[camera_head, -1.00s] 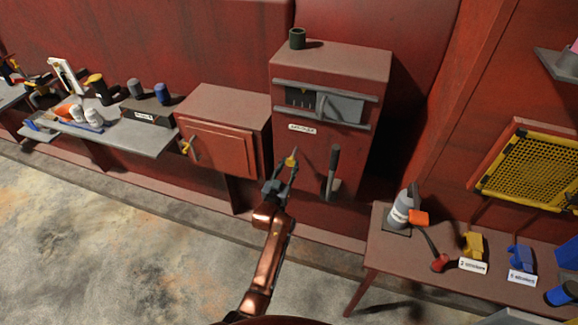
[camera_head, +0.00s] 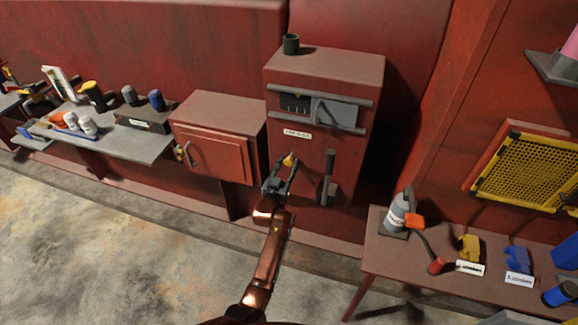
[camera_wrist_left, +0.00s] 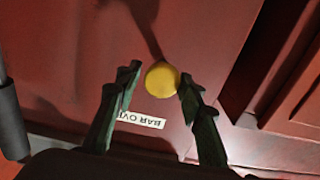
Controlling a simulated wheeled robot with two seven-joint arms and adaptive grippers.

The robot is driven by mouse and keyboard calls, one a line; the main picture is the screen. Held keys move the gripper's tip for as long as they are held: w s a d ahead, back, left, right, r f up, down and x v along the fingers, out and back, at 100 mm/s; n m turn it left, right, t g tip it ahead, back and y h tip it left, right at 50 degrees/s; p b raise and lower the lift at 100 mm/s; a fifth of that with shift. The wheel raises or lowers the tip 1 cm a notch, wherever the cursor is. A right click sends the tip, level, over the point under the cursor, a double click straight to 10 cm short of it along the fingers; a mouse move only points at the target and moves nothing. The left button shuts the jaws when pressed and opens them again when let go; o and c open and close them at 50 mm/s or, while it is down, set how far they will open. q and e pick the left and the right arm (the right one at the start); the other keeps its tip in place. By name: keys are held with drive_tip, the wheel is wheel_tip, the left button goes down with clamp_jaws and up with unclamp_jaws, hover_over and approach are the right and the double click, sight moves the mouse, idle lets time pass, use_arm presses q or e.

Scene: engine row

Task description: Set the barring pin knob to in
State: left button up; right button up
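The barring pin knob, a small yellow round knob (camera_head: 289,160), is on the front of the red cabinet (camera_head: 350,140), below its white label (camera_head: 297,133). My left gripper (camera_head: 283,176) reaches up to it from below. In the left wrist view, the yellow knob (camera_wrist_left: 162,80) lies between the tips of my open left gripper (camera_wrist_left: 160,82). The right finger is very close to the knob; I cannot tell whether it touches. A gap shows on the left side. The label reads upside down there. My right gripper is not in view.
A dark lever (camera_head: 327,178) stands on the cabinet just right of the knob. A smaller red cabinet (camera_head: 215,150) is to the left. A table (camera_head: 400,255) with a grey bottle stands at the right.

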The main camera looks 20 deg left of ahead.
use_arm(q)
drive_tip(key=shift+o, duration=1.1)
drive_tip(key=shift+s, duration=0.1)
drive_tip(key=shift+s+f, duration=0.1)
drive_tip(key=shift+s, duration=0.2)
drive_tip(key=s, duration=1.1)
drive_tip(key=shift+s+d, duration=0.2)
drive_tip(key=shift+d, duration=0.05)
